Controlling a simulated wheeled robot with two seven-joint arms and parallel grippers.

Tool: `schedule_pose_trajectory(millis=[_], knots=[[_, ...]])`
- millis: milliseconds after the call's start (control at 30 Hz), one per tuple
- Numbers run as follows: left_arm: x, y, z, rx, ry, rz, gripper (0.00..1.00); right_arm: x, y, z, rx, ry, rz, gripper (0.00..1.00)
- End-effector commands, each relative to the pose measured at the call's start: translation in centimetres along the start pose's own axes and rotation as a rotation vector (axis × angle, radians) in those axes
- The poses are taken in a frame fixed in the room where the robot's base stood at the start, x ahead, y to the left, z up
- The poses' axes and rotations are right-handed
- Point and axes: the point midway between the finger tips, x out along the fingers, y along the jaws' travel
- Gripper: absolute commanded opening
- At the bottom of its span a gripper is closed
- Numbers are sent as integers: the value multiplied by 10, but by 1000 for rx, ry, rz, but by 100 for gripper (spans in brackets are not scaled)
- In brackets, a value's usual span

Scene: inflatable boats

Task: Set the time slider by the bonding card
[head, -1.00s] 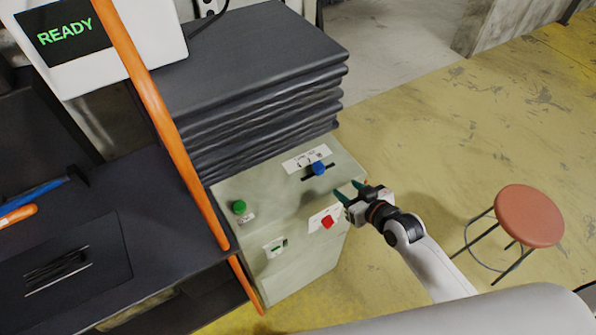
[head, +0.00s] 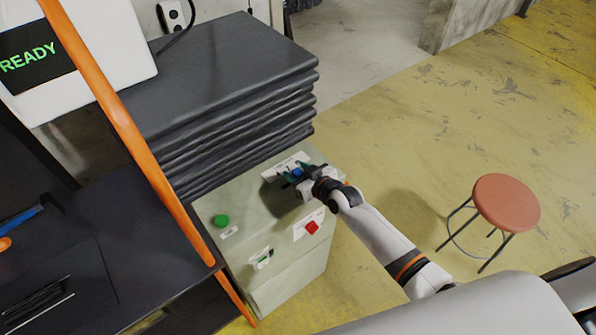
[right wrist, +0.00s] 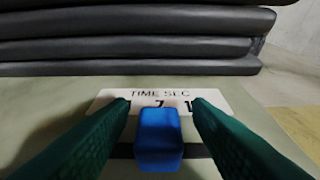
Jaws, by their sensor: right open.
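The blue time slider knob (head: 297,173) sits in its slot on top of a pale green control box (head: 262,200). The right wrist view shows the knob (right wrist: 160,140) close up, below a white "TIME SEC" label (right wrist: 150,94); a figure like a 7 stands just above it, the outer figures partly hidden by my fingers. My right gripper (right wrist: 161,108) is open, its green fingers on either side of the knob with gaps visible. In the head view the right gripper (head: 290,172) partly covers knob and label. I cannot pick out a bonding card. My left gripper is not in view.
The box also carries a green button (head: 221,221), a red button (head: 312,227) and a small display (head: 262,258). Folded dark sheets (head: 230,90) are stacked behind it. An orange pole (head: 130,135) crosses before a READY screen (head: 28,58). A red stool (head: 506,202) stands right.

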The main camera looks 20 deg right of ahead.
Motion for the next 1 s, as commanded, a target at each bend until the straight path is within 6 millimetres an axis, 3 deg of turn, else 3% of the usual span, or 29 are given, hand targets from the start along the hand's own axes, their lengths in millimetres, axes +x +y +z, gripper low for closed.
schedule_pose_trajectory(millis=[333,600,800,1000], knots=[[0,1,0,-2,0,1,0,3,0,0,0,1,1,44],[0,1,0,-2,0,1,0,3,0,0,0,1,0,0],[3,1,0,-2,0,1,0,3,-3,-2,-2,1,-1,0],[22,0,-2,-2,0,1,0,5,-31,-4,-6,0,-2,0]])
